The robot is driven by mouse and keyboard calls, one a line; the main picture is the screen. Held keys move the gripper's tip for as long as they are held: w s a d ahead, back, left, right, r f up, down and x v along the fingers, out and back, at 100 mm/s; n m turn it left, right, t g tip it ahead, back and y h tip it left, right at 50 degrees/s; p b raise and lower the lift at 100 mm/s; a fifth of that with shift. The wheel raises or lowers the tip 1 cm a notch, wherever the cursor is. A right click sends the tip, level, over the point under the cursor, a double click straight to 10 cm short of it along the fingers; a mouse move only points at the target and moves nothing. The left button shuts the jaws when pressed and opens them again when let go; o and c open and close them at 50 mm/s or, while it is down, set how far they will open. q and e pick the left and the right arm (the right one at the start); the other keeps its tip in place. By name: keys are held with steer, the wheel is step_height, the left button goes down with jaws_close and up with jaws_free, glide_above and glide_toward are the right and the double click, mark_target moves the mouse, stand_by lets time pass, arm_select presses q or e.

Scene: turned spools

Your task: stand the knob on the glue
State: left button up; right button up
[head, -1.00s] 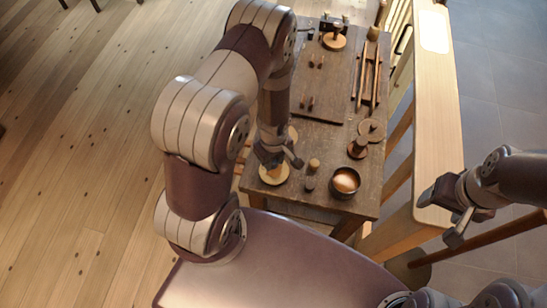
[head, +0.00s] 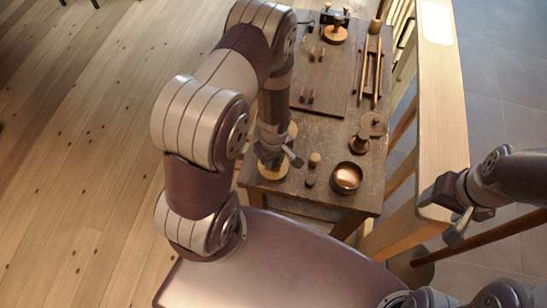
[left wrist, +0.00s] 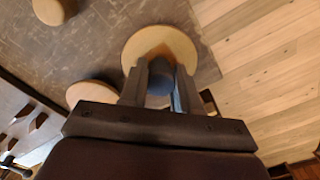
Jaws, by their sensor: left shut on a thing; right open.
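My left gripper (head: 278,160) is shut on a small dark, bluish-grey piece, taken to be the knob (left wrist: 160,82), which shows between the fingers in the left wrist view. The gripper is above a pale round wooden disc (head: 270,173) near the table's front left corner. The disc also shows beyond the fingertips in the left wrist view (left wrist: 135,48), with a browner patch at its middle that may be the glue (left wrist: 158,55). I cannot tell whether the knob touches it. My right gripper (head: 453,222) is open and empty, off the table's right side.
A small pale-topped peg (head: 314,159), a dark peg (head: 310,181) and a bowl (head: 346,178) stand right of the gripper. A dark spool (head: 359,145) stands behind the bowl. Another pale disc (left wrist: 90,93) lies close by. A wooden rail (head: 440,110) runs along the right.

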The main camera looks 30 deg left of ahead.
arm_select(q)
steer(key=o, duration=1.5)
step_height(320, 180, up, 8)
steer(key=p, duration=0.7)
